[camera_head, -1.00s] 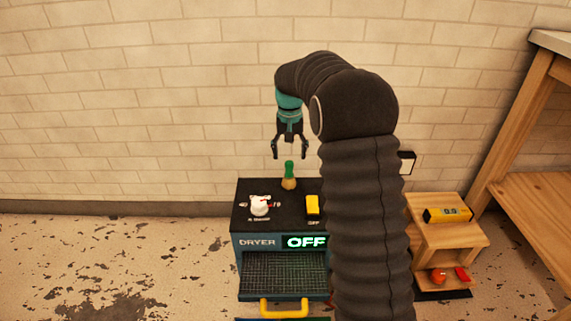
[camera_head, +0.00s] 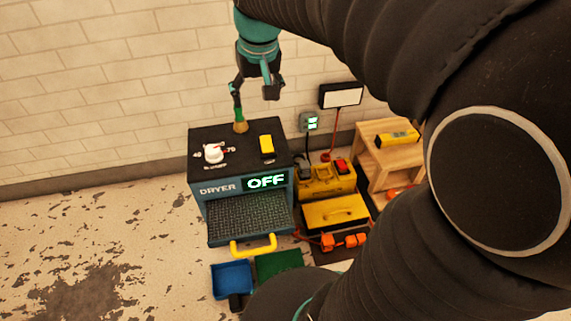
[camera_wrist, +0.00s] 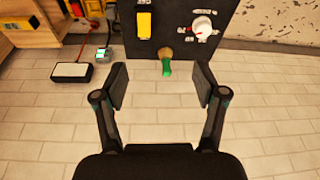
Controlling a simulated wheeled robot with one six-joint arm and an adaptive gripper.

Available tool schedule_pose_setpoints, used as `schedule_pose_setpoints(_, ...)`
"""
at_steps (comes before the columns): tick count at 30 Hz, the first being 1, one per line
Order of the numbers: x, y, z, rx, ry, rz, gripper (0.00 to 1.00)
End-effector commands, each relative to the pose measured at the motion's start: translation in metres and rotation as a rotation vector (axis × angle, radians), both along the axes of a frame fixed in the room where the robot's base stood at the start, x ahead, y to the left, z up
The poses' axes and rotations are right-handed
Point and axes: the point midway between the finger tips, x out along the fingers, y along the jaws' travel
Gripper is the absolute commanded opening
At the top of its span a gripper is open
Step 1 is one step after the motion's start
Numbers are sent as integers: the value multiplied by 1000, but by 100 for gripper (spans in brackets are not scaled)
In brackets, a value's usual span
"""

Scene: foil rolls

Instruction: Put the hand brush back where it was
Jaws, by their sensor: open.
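The hand brush (camera_head: 241,123) has a green handle and tan bristles. It stands upright, bristles down, on the black top of the dryer (camera_head: 205,203), near its back edge. My gripper (camera_head: 254,98) is open and empty above the dryer top, close to the brush handle. In the head view its left finger partly overlaps the handle's top. In the wrist view the brush (camera_wrist: 167,66) shows ahead of and between the spread fingers (camera_wrist: 161,78), with nothing gripped.
A white knob (camera_head: 214,154) and a yellow switch (camera_head: 267,146) are on the dryer top. The dryer display reads OFF. Yellow cases (camera_head: 335,213), a lamp (camera_head: 341,95) and a wooden step shelf (camera_head: 385,160) stand to the right. A blue tray (camera_head: 232,279) lies in front.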

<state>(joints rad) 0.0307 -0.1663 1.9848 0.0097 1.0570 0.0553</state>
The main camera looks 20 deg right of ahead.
Motion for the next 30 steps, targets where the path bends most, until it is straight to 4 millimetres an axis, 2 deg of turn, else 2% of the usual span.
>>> schedule_pose_setpoints(1,-19,0,3,-2,-22,6,71)
schedule_pose_setpoints(9,-106,0,-8,-16,-129,46,71)
schedule_pose_setpoints(15,-154,-1,-27,-28,-194,70,71)
schedule_pose_setpoints(21,-174,12,-39,-33,-224,83,71)
schedule_pose_setpoints(30,-176,11,-41,-33,-225,84,71)
